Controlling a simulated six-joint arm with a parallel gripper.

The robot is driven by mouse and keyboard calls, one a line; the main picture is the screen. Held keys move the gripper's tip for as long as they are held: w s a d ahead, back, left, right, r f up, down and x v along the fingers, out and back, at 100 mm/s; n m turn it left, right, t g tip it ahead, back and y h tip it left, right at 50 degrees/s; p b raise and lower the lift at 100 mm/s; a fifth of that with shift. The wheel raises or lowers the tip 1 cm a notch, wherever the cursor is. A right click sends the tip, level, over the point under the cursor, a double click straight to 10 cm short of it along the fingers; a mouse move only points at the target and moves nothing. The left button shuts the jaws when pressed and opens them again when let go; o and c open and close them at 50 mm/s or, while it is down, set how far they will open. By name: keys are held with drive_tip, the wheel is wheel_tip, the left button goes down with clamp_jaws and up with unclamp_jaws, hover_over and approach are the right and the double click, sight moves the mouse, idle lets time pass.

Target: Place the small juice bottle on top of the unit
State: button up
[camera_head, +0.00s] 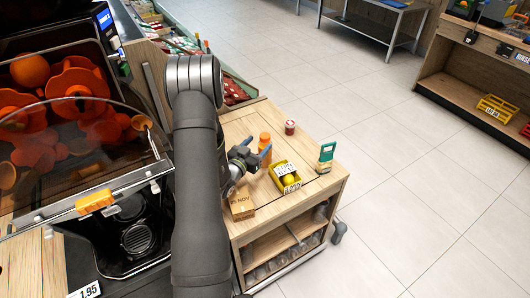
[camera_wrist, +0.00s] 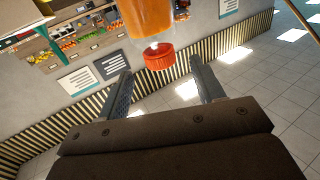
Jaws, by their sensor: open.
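The small juice bottle (camera_head: 265,143) is orange and stands on the wooden cabinet, just beyond my gripper (camera_head: 254,150). In the wrist view the orange bottle (camera_wrist: 149,20) has a red cap (camera_wrist: 159,57) pointing to the bottom of the picture; its other end is cut off by the top edge. My gripper (camera_wrist: 160,68) is open, with its fingers apart to the left and right of the cap, and I see no grip on the bottle. The juicer unit (camera_head: 75,120) is at the left, with oranges and orange parts behind a clear cover.
The wooden cabinet (camera_head: 238,130) also bears a yellow box (camera_head: 285,177), a cardboard box (camera_head: 241,204), a red-lidded jar (camera_head: 290,127) and a green-and-white carton (camera_head: 326,156). A produce stand lies behind. The tiled floor (camera_head: 395,190) to the right is clear.

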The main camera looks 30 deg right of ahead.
sight(268, 135)
drive_tip(key=shift+f, duration=0.5)
drive_tip(key=shift+w+d+r, duration=0.15)
drive_tip(key=shift+w+d, duration=0.15)
drive_tip(key=shift+d, duration=0.3)
drive_tip(key=x, duration=0.6)
drive_tip(key=shift+d, duration=0.1)
clamp_jaws()
